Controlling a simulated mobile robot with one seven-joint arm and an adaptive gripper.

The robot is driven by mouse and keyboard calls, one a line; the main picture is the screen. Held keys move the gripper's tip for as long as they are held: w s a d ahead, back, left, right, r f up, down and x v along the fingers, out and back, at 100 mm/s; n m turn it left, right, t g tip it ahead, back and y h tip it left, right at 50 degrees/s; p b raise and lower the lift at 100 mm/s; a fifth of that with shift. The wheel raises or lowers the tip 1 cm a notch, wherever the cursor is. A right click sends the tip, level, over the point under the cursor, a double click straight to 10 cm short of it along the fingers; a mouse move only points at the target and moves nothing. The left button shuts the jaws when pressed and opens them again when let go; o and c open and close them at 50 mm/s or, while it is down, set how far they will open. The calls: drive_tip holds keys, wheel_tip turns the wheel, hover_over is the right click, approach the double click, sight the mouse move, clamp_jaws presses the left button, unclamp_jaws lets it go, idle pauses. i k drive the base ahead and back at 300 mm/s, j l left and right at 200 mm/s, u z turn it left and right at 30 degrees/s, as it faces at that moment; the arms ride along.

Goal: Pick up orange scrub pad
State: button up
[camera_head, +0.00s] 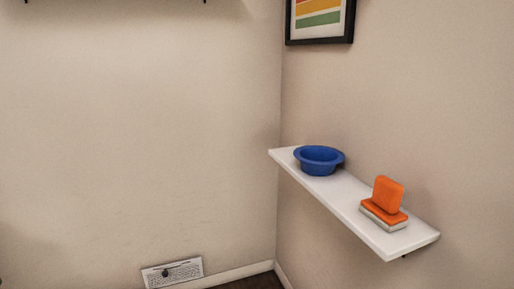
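The orange scrub pad (388,193) is on the white wall shelf (346,204), near its right, closer end. One orange block stands upright, and a flat orange layer (383,213) with a pale grey-white base lies under and in front of it. I cannot tell whether these are one piece or separate pads. My gripper is not in view.
A blue bowl (319,160) sits on the same shelf, to the left of the pad, with bare shelf between them. The shelf is fixed to the right wall, below a framed picture (320,20). A white vent or plate (173,272) is low on the left wall.

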sight(383, 208)
drive_tip(key=i+l+u, duration=0.6)
drive_tip(key=l, duration=0.35)
drive_tip(key=i, duration=0.05)
